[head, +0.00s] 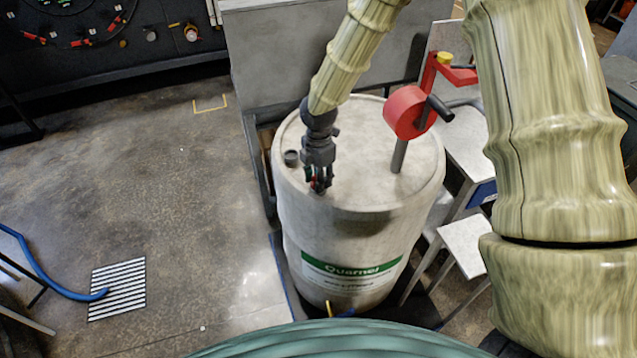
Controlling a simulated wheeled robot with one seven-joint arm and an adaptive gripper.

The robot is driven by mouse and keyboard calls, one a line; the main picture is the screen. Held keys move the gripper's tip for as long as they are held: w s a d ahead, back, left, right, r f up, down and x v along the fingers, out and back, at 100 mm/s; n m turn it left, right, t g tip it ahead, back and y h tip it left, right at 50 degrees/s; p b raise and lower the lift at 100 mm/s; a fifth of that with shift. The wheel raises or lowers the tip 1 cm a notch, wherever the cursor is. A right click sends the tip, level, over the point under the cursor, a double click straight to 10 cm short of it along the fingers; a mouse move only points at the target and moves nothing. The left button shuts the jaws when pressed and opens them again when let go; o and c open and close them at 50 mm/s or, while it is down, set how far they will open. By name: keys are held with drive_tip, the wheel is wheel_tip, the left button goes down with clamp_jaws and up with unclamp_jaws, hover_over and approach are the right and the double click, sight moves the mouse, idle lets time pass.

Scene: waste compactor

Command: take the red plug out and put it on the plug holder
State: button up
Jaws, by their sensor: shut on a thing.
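My gripper (318,187) points down over the near left part of the top of a large grey-white drum (350,225). It is shut on the red plug (315,183), of which only a small red bit shows between the dark fingers. I cannot tell whether the plug sits in the drum top or is clear of it. A small dark round fitting (291,158) is on the drum top, left of my gripper. I cannot make out for sure which thing is the plug holder.
A red hand pump (408,112) with a black handle stands on the drum's right side. A grey panel (300,60) is behind the drum. White stands (465,245) are to the right. Open floor lies left, with a striped grate (117,289) and a blue hose (60,289).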

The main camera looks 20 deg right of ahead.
idle(0.3)
drive_tip(key=n, duration=0.5)
drive_tip(key=o, duration=1.2)
drive_tip(key=shift+d, duration=0.1)
drive_tip(key=shift+c, duration=0.4)
